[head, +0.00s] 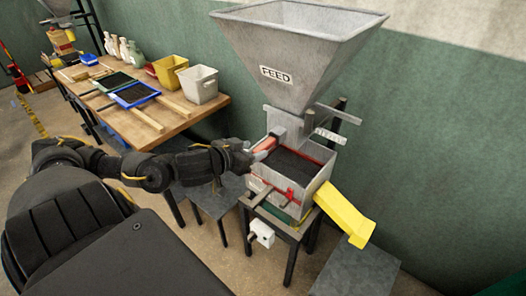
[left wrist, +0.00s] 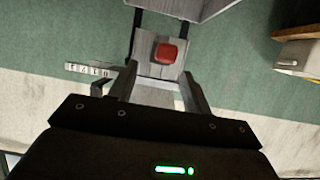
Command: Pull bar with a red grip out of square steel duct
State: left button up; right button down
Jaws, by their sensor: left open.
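The red grip (head: 265,145) of the bar shows at the front of the square steel duct (head: 288,122), under the grey hopper. In the left wrist view the red grip (left wrist: 166,53) sits in front of a grey steel face, near the tips of my two fingers. My left gripper (head: 262,149) is open, with its fingers on either side of the grip; I cannot tell whether they touch it. The rest of the bar is hidden. My right gripper is in neither view.
The hopper (head: 295,45) marked FEED stands above an open box (head: 318,180) with a dark inside and a yellow chute (head: 345,213). A small lettered plate (head: 329,135) sticks out beside the duct. A wooden table (head: 190,118) with bins and trays stands at left.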

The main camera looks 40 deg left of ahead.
aim_at(263, 145)
pick_arm(q)
jog(key=shift+w+a+f+b, duration=0.15)
jog(key=shift+w+f+b, duration=0.25)
jog(key=shift+w+b, duration=0.35)
jog(key=p+x, duration=0.1)
jog(key=x, duration=0.3)
jog(key=shift+w+a+r, duration=0.1)
jog(key=shift+w, duration=0.05)
jog(key=shift+w+f, duration=0.25)
jog(key=shift+w, duration=0.15)
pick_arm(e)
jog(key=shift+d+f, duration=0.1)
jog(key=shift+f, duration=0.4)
pick_arm(q)
grip_shut()
